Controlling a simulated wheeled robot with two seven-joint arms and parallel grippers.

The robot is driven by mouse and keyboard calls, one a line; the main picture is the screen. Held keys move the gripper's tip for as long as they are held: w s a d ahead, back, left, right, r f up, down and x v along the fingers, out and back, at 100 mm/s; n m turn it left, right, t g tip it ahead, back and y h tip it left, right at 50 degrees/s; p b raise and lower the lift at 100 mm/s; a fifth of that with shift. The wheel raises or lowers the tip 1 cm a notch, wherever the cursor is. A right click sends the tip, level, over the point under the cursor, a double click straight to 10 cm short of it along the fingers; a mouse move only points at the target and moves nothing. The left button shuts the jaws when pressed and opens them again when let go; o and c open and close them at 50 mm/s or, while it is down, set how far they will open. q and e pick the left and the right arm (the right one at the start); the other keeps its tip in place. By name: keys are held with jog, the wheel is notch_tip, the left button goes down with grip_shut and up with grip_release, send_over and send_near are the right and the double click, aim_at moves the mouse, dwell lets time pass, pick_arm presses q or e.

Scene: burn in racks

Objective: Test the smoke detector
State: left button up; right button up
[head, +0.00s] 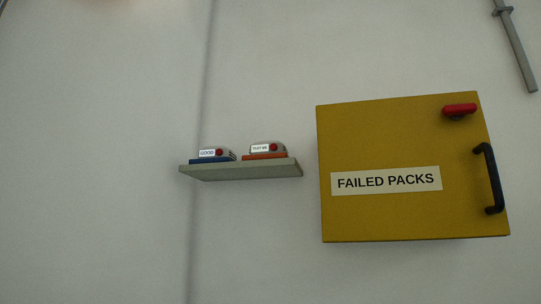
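The left detector (213,153) is on a blue base, has a red button and a label reading "GOOD". The right detector (268,148) is on an orange base, has a red button and a label that seems to read "TEST ME". Neither of my grippers is in view.
A yellow cabinet (400,130) labelled "FAILED PACKS" hangs shut on the wall right of the shelf. It has a black handle (490,179) and a red latch (459,110). A grey pipe (517,49) runs at top right. The wall left of the shelf is bare.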

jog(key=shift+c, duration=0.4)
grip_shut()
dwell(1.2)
